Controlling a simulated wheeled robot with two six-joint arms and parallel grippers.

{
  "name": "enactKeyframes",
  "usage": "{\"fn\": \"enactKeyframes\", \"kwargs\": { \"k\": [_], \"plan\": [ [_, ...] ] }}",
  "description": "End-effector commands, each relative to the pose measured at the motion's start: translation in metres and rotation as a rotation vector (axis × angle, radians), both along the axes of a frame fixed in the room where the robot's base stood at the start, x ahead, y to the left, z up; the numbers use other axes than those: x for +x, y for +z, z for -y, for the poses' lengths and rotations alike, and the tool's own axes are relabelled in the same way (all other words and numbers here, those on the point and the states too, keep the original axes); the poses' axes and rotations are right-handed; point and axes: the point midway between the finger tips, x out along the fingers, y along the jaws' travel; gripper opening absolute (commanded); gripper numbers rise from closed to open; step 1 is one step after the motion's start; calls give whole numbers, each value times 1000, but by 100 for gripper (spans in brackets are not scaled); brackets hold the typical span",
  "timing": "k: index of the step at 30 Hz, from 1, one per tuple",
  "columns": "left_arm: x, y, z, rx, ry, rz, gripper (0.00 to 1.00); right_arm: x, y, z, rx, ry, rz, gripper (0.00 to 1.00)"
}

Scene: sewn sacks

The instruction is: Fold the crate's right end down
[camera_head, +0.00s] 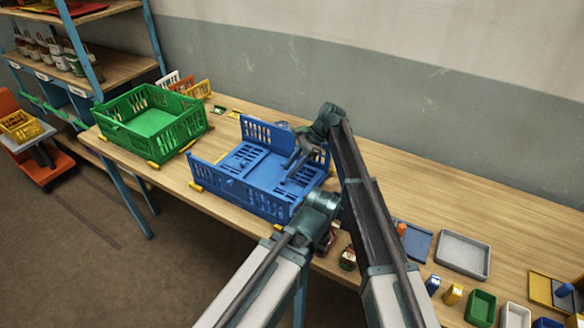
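The blue crate (236,187) sits on the wooden table. Its far long wall (262,133) and near long wall stand up. At its left end, a slotted panel (243,158) lies low inside the crate. Near the right end, another slotted panel (300,181) looks low and slanted or flat; my arm partly covers that end, so its exact angle is unclear. My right gripper (293,160) reaches down over the inside of the crate near the right end. Whether its fingers are apart and whether they touch the panel is unclear.
A green crate (150,136) stands upright to the left. Small trays, including a grey tray (462,255), and coloured blocks lie at the right. Small jars (347,258) stand by the near table edge. The table behind the arm, along the wall, is clear.

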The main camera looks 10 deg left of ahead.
Motion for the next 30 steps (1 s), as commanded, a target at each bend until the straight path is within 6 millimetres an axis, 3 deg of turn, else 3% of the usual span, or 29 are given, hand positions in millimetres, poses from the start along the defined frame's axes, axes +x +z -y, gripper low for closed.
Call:
{"fn": "enactKeyframes", "kwargs": {
  "k": [8,24,30],
  "plan": [
    [0,22,0,0,0,0,0,6,22,11,0,-1,0,36],
    [0,101,0,0,-2,0,0,30,101,57,0,-2,0,36],
    [0,114,0,-1,3,0,0,35,114,67,0,0,0,36]
  ]
}}
